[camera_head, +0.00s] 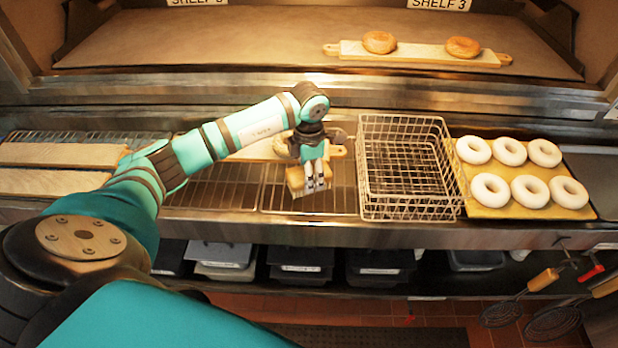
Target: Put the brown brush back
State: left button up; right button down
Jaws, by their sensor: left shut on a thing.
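My left gripper (315,186) points down over the wire rack in the middle of the counter, left of the wire basket. It is shut on a tan-brown piece that looks like the brown brush (295,181), which shows just left of the fingers. The gripper and wrist hide part of it, and I cannot tell if it touches the rack. Behind the wrist lies a wooden board (245,153) with a partly hidden bagel (281,147). My right gripper is not in view.
A wire basket (408,212) stands right of the gripper, beside a tray (480,210) of several pale bagels. Boards (50,182) lie at the left. Above, an oven shelf holds a board (415,52) with two bagels. Strainers (502,313) hang at lower right.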

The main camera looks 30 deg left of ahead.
pick_arm(q)
jog(key=shift+f+p, duration=0.3)
jog(key=shift+p, duration=0.05)
notch_tip(320, 180, down, 2)
jog(key=shift+f+p, duration=0.1)
jog(key=shift+p, duration=0.5)
jog(key=shift+f, duration=0.25)
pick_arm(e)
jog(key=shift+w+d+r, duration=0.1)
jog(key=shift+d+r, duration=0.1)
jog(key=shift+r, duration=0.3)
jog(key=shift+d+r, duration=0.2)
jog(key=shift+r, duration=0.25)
pick_arm(q)
jog(key=shift+f, duration=0.1)
jog(key=shift+f, duration=0.15)
jog(key=o, duration=1.1)
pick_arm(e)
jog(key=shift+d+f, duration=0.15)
